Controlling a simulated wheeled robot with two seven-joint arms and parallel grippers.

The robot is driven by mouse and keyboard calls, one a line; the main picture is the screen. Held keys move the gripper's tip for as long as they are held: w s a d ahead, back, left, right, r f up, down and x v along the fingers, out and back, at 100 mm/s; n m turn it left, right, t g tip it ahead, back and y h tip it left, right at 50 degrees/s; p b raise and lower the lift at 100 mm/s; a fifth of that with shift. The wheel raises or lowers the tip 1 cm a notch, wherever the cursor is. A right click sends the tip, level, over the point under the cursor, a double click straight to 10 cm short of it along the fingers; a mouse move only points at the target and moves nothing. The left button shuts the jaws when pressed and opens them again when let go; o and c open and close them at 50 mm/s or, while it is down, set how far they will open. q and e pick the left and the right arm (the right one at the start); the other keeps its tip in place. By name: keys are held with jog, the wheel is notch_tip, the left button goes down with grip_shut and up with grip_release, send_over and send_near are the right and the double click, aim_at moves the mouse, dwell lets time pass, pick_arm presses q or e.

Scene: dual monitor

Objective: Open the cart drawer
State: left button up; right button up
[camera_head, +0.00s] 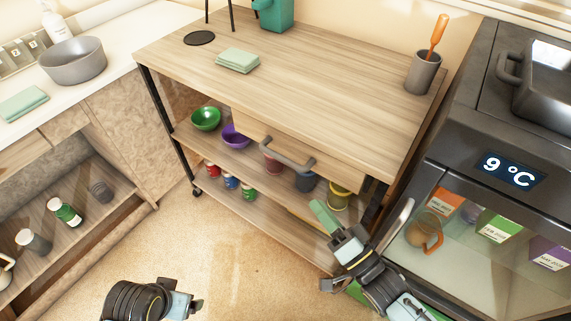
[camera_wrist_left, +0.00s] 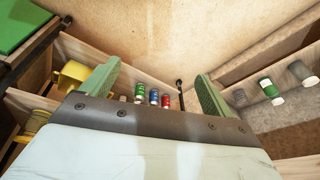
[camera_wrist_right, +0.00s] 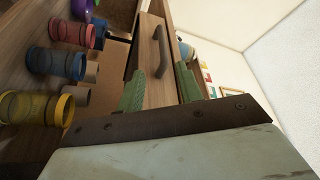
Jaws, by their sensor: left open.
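The wooden cart (camera_head: 300,75) stands in the middle of the head view. Its drawer front (camera_head: 252,128) lies under the tabletop and looks shut. The grey bar handle (camera_head: 287,158) is on that front; it also shows in the right wrist view (camera_wrist_right: 163,52). My right gripper (camera_head: 322,212) is below and right of the handle in the head view. In the right wrist view its green fingers (camera_wrist_right: 157,80) are apart and empty, with the handle beyond them, not touched. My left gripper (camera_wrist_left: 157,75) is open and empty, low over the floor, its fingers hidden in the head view.
Bowls, cups and cans stand on the cart's lower shelves, including a green bowl (camera_head: 206,118) and a yellow cup (camera_head: 339,196). A dark fridge (camera_head: 497,130) stands close on the right. A counter (camera_head: 110,85) is on the left. Open floor (camera_head: 240,250) lies in front.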

aim_at(286, 162)
pick_arm(q)
notch_tip(286, 162, up, 8)
jog(key=d+t+b, duration=0.1)
jog(key=d+b, duration=0.1)
jog(key=b, duration=0.1)
jog(key=shift+s+d+h, duration=0.15)
jog(key=shift+s+h, duration=0.15)
jog(key=shift+s, duration=0.1)
pick_arm(e)
jog(key=shift+x, duration=6.7)
jog(key=shift+r, duration=0.15)
jog(key=shift+s, duration=0.1)
grip_shut()
